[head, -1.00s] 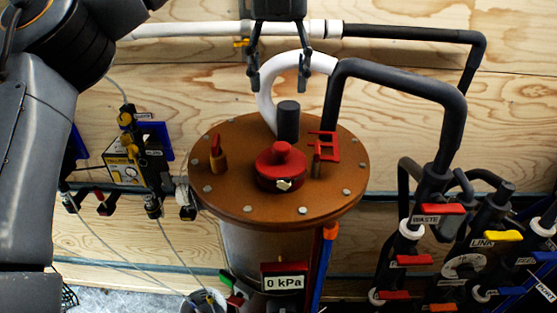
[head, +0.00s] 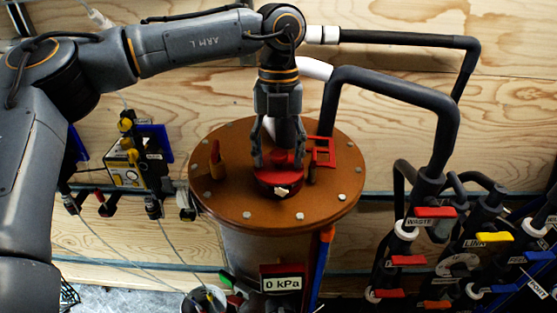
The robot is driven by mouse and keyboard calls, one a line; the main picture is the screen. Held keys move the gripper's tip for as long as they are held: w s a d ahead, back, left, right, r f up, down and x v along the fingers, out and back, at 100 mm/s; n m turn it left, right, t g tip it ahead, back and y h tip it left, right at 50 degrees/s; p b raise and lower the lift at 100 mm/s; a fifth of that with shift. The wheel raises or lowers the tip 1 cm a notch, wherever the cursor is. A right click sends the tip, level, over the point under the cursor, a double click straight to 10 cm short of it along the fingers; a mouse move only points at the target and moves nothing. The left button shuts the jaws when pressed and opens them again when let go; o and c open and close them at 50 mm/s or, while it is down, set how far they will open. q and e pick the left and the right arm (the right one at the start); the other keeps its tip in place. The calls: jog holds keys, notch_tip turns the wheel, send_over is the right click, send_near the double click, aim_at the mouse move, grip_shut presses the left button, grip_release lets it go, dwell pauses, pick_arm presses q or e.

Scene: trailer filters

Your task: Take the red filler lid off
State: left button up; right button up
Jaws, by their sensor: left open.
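The red filler lid (head: 279,182) sits on the brown round top (head: 239,205) of the filter vessel, near its middle. My left gripper (head: 278,161) points down right over the lid, with its two fingers spread on either side of the lid's red knob (head: 282,158). The gripper is open; I cannot tell whether a finger touches the knob. The gripper and wrist hide the black stub and part of the white hose behind the lid. My right gripper is not in view.
A red bracket (head: 322,151) stands right of the lid and a red-handled brass valve (head: 215,160) left of it. A thick black pipe (head: 400,89) arches at the right. Several coloured valve handles, including the red waste one (head: 431,212), fill the lower right. A 0 kPa display (head: 282,283) hangs in front.

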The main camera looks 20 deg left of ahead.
pick_arm(q)
grip_shut()
jog(key=shift+r, duration=0.1)
